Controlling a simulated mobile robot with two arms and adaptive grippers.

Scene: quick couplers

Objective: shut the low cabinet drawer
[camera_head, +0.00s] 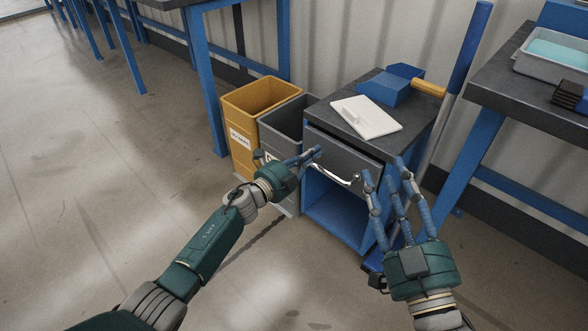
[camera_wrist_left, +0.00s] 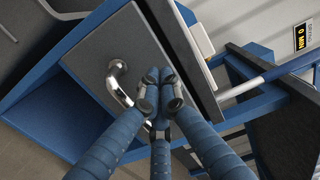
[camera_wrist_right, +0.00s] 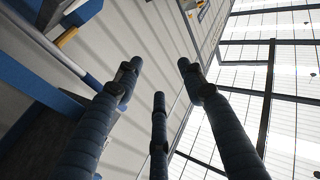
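The low blue cabinet (camera_head: 330,212) has a dark top and an open compartment below its grey drawer (camera_head: 338,153). The drawer looks a little out, with a dark gap along its upper edge. Its curved metal handle (camera_head: 337,177) also shows in the left wrist view (camera_wrist_left: 115,82). My left gripper (camera_head: 314,154) is at the drawer front with fingertips together (camera_wrist_left: 160,78), beside the handle and not around it. The fingertips seem to touch the panel. My right gripper (camera_head: 387,170) is open and empty, right of the drawer; its fingers are spread in the right wrist view (camera_wrist_right: 160,75).
A yellow bin (camera_head: 238,135) and a grey bin (camera_head: 283,125) stand left of the cabinet. A workbench (camera_head: 510,85) stands at right. Floor at left is clear.

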